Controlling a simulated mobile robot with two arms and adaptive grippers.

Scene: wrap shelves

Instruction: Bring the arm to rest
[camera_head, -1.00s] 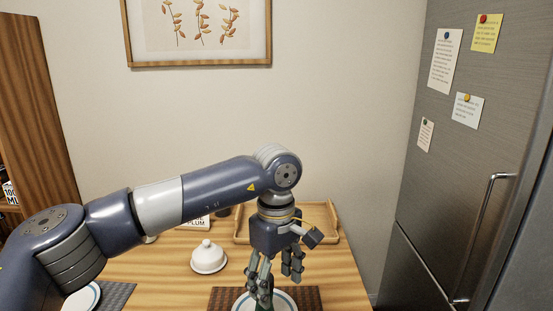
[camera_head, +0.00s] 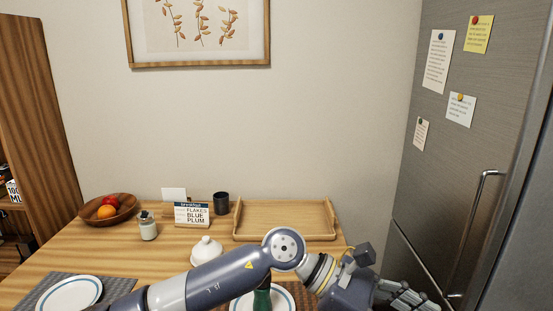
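My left arm comes in from the lower left and reaches across the front of the table. My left gripper (camera_head: 408,298) is at the bottom right, past the table's right edge and in front of the fridge, with its fingers pointing right. I see nothing held in it, but the fingers are side-on and partly cut off, so their opening is unclear. A green bottle-like thing (camera_head: 262,299) stands at the right plate (camera_head: 285,301), partly hidden by my arm and apart from the gripper. My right gripper is not in view.
The wooden table holds a tray (camera_head: 240,234), a white lidded dish (camera_head: 206,250), a menu sign (camera_head: 192,214), a dark cup (camera_head: 221,203), a jar (camera_head: 148,229), a fruit bowl (camera_head: 125,209) and a left plate (camera_head: 68,294). The fridge (camera_head: 455,165) stands close at the right.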

